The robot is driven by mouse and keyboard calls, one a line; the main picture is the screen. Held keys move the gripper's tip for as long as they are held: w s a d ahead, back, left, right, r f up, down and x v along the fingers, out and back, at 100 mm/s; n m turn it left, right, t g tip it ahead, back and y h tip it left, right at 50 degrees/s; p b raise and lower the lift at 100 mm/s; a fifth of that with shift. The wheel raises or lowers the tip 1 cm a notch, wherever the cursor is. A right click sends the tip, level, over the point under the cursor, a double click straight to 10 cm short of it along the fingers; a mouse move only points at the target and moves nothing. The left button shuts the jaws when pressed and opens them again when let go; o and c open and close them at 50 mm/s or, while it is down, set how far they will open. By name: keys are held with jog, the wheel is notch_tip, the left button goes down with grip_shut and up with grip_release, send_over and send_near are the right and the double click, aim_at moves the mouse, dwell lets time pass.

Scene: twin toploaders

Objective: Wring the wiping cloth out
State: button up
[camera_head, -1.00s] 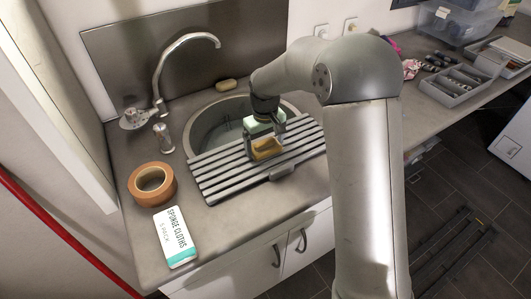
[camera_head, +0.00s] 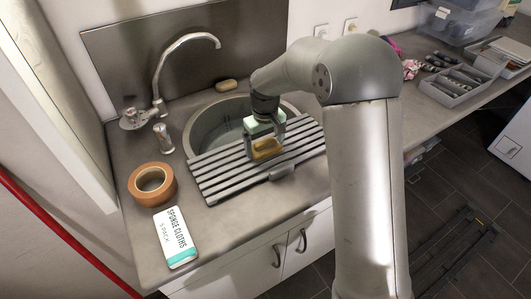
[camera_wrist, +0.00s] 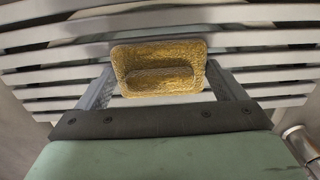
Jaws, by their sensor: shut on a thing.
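The wiping cloth (camera_head: 266,149) looks like a small yellow-brown, rough-textured pad. It is at the slatted draining rack (camera_head: 222,181), which lies across the front of the round sink. My gripper (camera_head: 267,147) points down over the rack, its fingers shut on the cloth from both sides. In the wrist view the cloth (camera_wrist: 160,66) shows between the two grey fingers, with a raised fold along its middle. Whether its underside touches the slats cannot be told. The green body of my gripper fills the bottom of the wrist view.
The sink bowl (camera_head: 205,127) opens behind the rack, with a curved tap (camera_head: 160,72) at its back left. A tan oval piece (camera_head: 226,85) lies on the back rim. Grey trays (camera_head: 462,85) sit far right.

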jog(key=shift+s+f, duration=0.1)
jog(key=shift+f, duration=0.1)
jog(key=shift+r+p, duration=0.8)
jog(key=shift+r, duration=0.55)
